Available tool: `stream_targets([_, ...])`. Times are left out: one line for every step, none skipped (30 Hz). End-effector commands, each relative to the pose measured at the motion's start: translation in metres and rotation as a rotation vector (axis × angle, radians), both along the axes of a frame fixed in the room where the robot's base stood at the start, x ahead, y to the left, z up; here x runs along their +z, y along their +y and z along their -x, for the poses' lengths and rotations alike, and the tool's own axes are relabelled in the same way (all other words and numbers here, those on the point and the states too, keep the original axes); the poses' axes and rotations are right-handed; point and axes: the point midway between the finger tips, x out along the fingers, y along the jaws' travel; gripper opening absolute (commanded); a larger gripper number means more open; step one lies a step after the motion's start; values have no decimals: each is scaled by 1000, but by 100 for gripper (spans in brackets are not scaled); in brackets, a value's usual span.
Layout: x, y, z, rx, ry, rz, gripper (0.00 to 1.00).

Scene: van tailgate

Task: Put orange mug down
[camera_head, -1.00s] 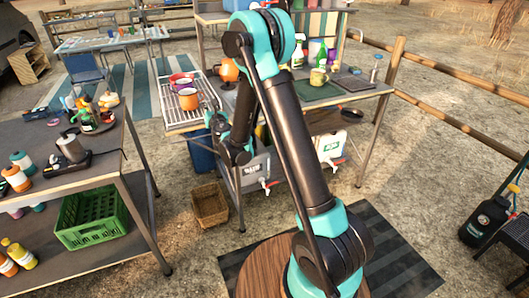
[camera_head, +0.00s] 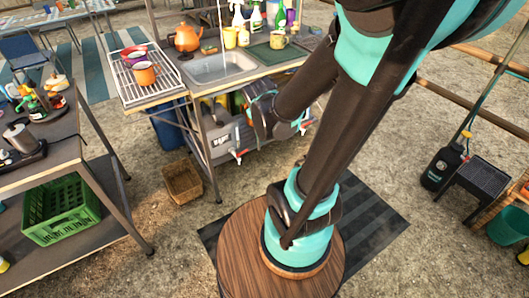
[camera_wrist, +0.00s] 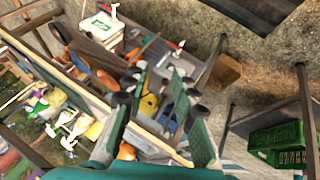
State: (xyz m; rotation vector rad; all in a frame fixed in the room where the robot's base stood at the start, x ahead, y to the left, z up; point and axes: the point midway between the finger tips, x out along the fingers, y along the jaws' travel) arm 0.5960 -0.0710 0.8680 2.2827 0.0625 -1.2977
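The orange mug (camera_head: 146,73) stands upright on the wire drying rack (camera_head: 132,97), at the left of the sink unit in the head view. My gripper (camera_head: 262,112) is in front of the sink unit, right of the rack and apart from the mug. In the wrist view my gripper (camera_wrist: 155,100) has its fingers spread, with nothing held between them. A yellow thing (camera_wrist: 149,105) shows beyond the fingers. I cannot tell the orange mug for certain in the wrist view.
An orange kettle (camera_head: 187,38) stands behind the sink (camera_head: 222,66). Mugs, bottles and a green mat (camera_head: 276,53) are at its right. A wicker basket (camera_head: 183,183) lies on the ground below. A side table with a green crate (camera_head: 61,211) stands at the left.

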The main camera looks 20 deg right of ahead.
Motion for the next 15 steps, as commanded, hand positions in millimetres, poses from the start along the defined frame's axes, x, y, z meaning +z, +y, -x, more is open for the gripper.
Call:
stream_targets([-9, 2, 26, -72, 32, -84, 27])
stream_targets([-14, 5, 38, -112, 49, -133, 27])
stream_targets([-20, 9, 54, -160, 72, -193, 27])
stream_targets([-23, 12, 64, -192, 89, -233, 27])
stream_targets([-27, 15, 73, -222, 103, -268, 27])
stream_targets([-30, 19, 83, -254, 120, -308, 27])
stream_targets([-32, 22, 90, -275, 131, -333, 27])
stream_targets([-34, 24, 95, -292, 142, -354, 27])
stream_targets([-36, 27, 100, -310, 151, -376, 27])
stream_targets([-37, 28, 103, -320, 156, -388, 27])
stream_targets([-37, 29, 105, -327, 160, -396, 27])
stream_targets([-38, 30, 107, -333, 164, -403, 27])
stream_targets([-38, 31, 107, -335, 165, -406, 27])
stream_targets([-38, 31, 107, -335, 165, -407, 27])
stream_targets([-38, 31, 107, -335, 165, -407, 27])
